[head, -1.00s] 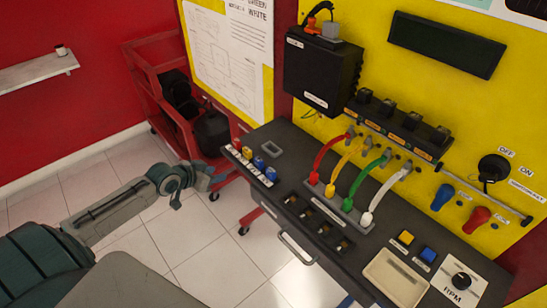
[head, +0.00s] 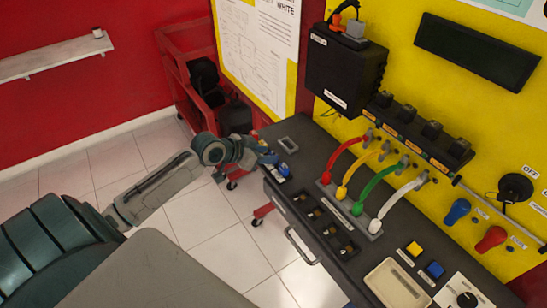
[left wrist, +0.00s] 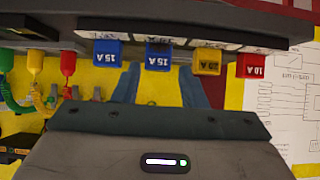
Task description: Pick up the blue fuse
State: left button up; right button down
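Two blue fuses marked 15 A, an end one (left wrist: 108,53) and an inner one (left wrist: 158,56), sit in the fuse rack (left wrist: 185,40) and appear upside down in the left wrist view. A yellow 20 A fuse (left wrist: 207,61) and a red 10 A fuse (left wrist: 250,66) sit beside them. My left gripper (left wrist: 158,84) is open, and the inner blue fuse lines up with the gap between its fingers. I see no grip on it. In the head view my left gripper (head: 258,152) is at the rack and hides the yellow and red fuses; the end blue fuse (head: 283,170) shows. My right gripper is out of view.
The dark bench (head: 305,155) carries red, yellow, green and white cables to the right of the rack. A red cart (head: 185,75) stands behind my left arm. Open tiled floor (head: 205,245) lies in front of the bench.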

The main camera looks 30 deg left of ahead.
aim_at(274, 154)
pick_arm(q)
jog(key=shift+w+d+f+p, duration=0.2)
jog(key=shift+w+d+p, duration=0.05)
jog(key=shift+w+p, duration=0.25)
jog(key=p+x, duration=0.1)
jog(key=x, duration=0.2)
jog(key=shift+d+r, duration=0.1)
jog(key=shift+d, duration=0.05)
jog(key=shift+w+d+f, duration=0.15)
jog(key=shift+w+f, duration=0.25)
jog(key=c, duration=0.7)
